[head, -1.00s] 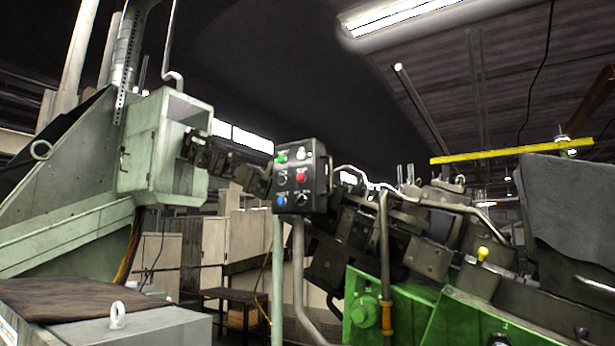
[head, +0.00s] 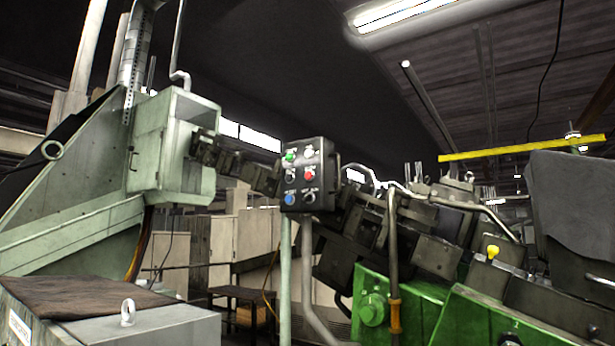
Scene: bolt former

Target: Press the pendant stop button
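The pendant (head: 318,178) is a dark control box on a pale green post (head: 285,275), near the middle of the head view. Its face carries two columns of round controls. A green button (head: 290,156) is at the top left and a white one (head: 309,152) at the top right. A red button (head: 309,175) is in the middle of the right column, beside a dark knob (head: 291,176). A blue button (head: 290,199) is at the bottom left, with another dark knob (head: 309,197) at the bottom right. The labels are too small to read. Neither gripper shows.
A pale green machine housing (head: 160,150) stands at the left, above a grey box with a lifting eye (head: 128,312). Green machinery (head: 400,310) with pipes fills the right side. A yellow bar (head: 520,148) crosses at the upper right.

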